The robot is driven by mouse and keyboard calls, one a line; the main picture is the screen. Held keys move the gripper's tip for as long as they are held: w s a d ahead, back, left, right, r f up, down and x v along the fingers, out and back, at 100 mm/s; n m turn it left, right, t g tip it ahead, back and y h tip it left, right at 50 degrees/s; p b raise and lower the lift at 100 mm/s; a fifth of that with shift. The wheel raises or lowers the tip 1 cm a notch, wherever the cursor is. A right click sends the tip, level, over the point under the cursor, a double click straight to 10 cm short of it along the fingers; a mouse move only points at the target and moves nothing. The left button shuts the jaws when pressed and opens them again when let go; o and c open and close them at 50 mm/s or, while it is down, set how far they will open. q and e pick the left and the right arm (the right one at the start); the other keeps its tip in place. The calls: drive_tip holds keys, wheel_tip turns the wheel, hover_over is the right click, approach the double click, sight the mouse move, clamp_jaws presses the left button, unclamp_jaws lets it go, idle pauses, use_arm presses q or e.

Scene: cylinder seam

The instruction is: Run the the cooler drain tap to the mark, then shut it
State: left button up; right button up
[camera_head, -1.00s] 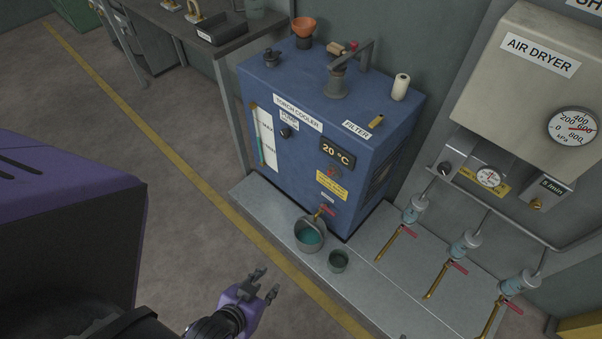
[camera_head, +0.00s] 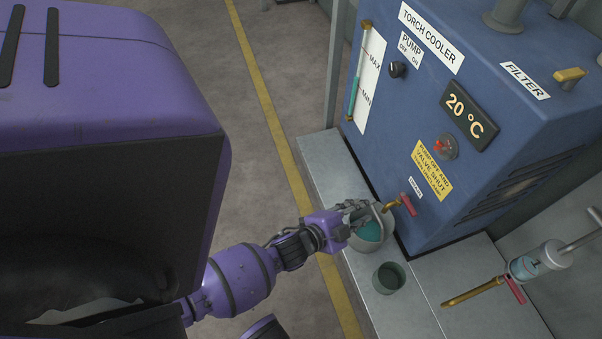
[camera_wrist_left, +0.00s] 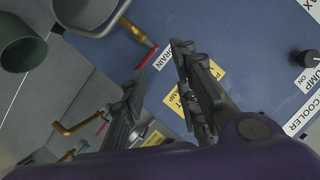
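The blue torch cooler (camera_head: 420,140) stands on a grey plinth. Its drain tap (camera_head: 391,205) has a brass spout and a red lever (camera_head: 408,203), low on the front. A grey pail (camera_head: 386,240) with teal liquid (camera_head: 368,231) stands under the spout; I cannot see a stream. The sight tube (camera_head: 355,90) shows teal between MAX and MIN. My left gripper (camera_head: 355,211) is over the pail's near rim, left of the tap; contact is unclear. In the left wrist view its fingers (camera_wrist_left: 160,85) are apart and empty, and the tap lever (camera_wrist_left: 149,50) is just beyond them. My right gripper is not in view.
A small dark green cup (camera_head: 389,278) stands close beside the pail. The pump switch (camera_head: 397,69) and a red-knobbed valve (camera_head: 440,147) are on the cooler front. The floor at left is clear.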

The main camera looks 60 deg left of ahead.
sight(409, 210)
use_arm(q)
drive_tip(key=w+f+m+t+h+b, duration=0.1)
drive_tip(key=w+f+m+b, duration=0.1)
drive_tip(key=w, duration=0.1)
drive_tip(key=w+d+f+m+t+h+b, duration=0.1)
drive_tip(key=w+f+m+b, duration=0.2)
drive_tip(key=w+d+f+m+h+b, duration=0.1)
drive_tip(key=w+f+m+b, duration=0.2)
drive_tip(key=w, duration=0.1)
drive_tip(key=shift+t, duration=0.4)
drive_tip(key=m, duration=0.1)
drive_tip(key=s+d+r+m+h, duration=0.1)
drive_tip(key=m, duration=0.1)
drive_tip(key=d+m+h, duration=0.1)
drive_tip(key=shift+s+r+m, duration=0.2)
drive_tip(key=shift+r+m, duration=0.05)
drive_tip(key=shift+m, duration=0.05)
drive_tip(key=shift+d+r, duration=0.2)
drive_tip(key=b+x, duration=0.1)
drive_tip(key=x, duration=0.6)
drive_tip(key=shift+w+d+b, duration=0.1)
drive_tip(key=shift+w+b, duration=0.2)
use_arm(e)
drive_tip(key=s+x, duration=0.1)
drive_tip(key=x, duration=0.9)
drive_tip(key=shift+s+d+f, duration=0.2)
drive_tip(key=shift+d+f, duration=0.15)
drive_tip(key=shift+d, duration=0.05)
use_arm(q)
clamp_jaws()
